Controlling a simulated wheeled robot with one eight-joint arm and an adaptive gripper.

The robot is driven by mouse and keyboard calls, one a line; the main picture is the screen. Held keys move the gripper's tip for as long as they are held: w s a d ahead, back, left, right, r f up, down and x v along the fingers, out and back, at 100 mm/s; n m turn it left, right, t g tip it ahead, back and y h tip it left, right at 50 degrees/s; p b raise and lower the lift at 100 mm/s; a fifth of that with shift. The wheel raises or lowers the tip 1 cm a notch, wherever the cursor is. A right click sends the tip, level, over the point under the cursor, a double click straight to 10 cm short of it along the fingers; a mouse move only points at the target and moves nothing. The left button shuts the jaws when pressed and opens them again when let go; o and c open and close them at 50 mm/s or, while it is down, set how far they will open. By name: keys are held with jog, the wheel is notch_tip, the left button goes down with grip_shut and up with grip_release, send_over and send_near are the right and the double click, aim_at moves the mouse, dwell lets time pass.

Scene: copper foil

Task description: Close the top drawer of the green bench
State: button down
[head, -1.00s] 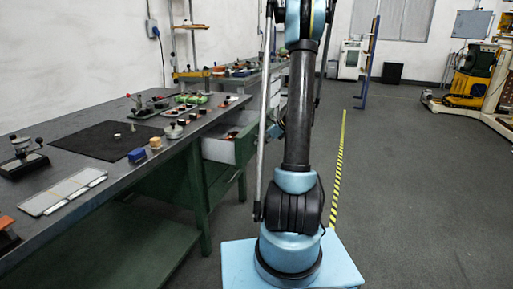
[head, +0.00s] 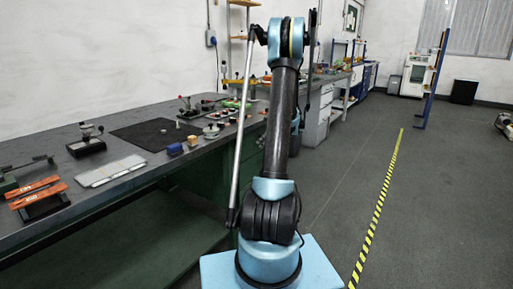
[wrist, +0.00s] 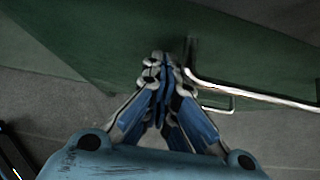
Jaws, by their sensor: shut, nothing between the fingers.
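The green bench (head: 60,232) runs along the left in the head view, with a dark grey top. My arm stands in front of its drawer area, so the top drawer's position cannot be told there. In the wrist view my gripper (wrist: 163,64) is shut and empty, its fingertips close to a green front (wrist: 110,38). A bent metal handle (wrist: 255,93) lies just right of the fingertips. A second handle (wrist: 220,108) shows below it. Whether the fingertips touch the front cannot be told. My gripper does not show in the head view.
On the bench top are a black mat (head: 155,134), a blue block (head: 175,149), a pale flat tray (head: 110,170) and orange pieces (head: 38,192). Open grey floor (head: 440,200) lies to the right, with a yellow-black striped line (head: 378,212).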

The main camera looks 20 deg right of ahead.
jog(key=shift+w+a+r, duration=0.1)
jog(key=shift+w+a, duration=0.3)
jog(key=shift+w, duration=0.1)
